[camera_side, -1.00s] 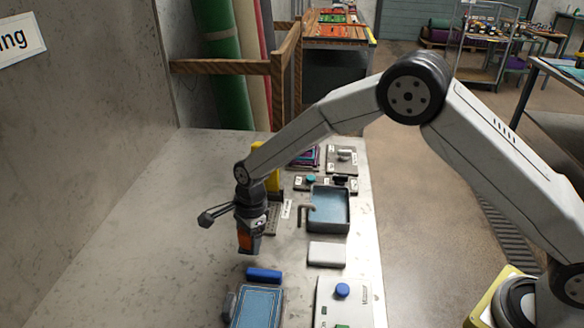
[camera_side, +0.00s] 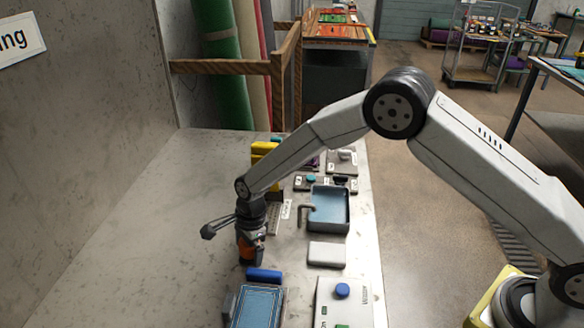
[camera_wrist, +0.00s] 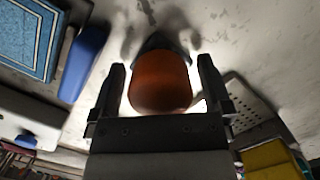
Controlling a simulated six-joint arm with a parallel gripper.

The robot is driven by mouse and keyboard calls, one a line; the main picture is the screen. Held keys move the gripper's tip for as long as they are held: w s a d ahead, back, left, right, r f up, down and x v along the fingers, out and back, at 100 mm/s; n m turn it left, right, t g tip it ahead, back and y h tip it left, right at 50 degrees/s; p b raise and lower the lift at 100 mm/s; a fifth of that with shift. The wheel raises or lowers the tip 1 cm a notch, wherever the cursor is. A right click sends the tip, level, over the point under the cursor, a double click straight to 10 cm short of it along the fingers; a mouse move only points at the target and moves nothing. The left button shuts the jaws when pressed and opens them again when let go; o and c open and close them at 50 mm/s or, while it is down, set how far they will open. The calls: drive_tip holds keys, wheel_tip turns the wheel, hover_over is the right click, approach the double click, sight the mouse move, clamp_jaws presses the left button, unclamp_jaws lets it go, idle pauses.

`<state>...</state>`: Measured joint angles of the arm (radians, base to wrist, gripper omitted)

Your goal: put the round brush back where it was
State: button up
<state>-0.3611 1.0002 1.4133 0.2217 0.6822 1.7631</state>
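The round brush has an orange handle (camera_wrist: 160,82) with a dark collar beyond it. In the wrist view the handle stands between the two fingers of my gripper (camera_wrist: 161,80). Slim gaps seem to show beside it, and I cannot tell whether the fingers press on it. In the side view my gripper (camera_side: 249,243) is low over the bench, with some orange (camera_side: 247,253) showing at its lower end. The brush's bristles are hidden, and I cannot tell whether it touches the bench.
A blue bar (camera_side: 264,275) lies just in front, beside a blue rug piece (camera_side: 257,306). A blue-lined tray (camera_side: 330,207), a white block (camera_side: 326,254) and a white box with a blue knob (camera_side: 342,291) stand to the right. A yellow object (camera_side: 264,149) stands behind. The bench's left side is clear.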

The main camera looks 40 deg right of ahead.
drive_tip(key=shift+r, duration=0.1)
drive_tip(key=r, duration=0.4)
drive_tip(key=d+r, duration=0.1)
drive_tip(key=r, duration=0.7)
drive_tip(key=shift+d, duration=0.4)
idle(0.3)
drive_tip(key=s+d+r+n+t+h, duration=0.1)
drive_tip(key=s+d+n+t, duration=0.1)
drive_tip(key=s+d+n, duration=1.6)
drive_tip(key=shift+s+d+r+t+h, duration=0.35)
drive_tip(key=shift+s+d, duration=0.45)
drive_tip(key=shift+s, duration=1.05)
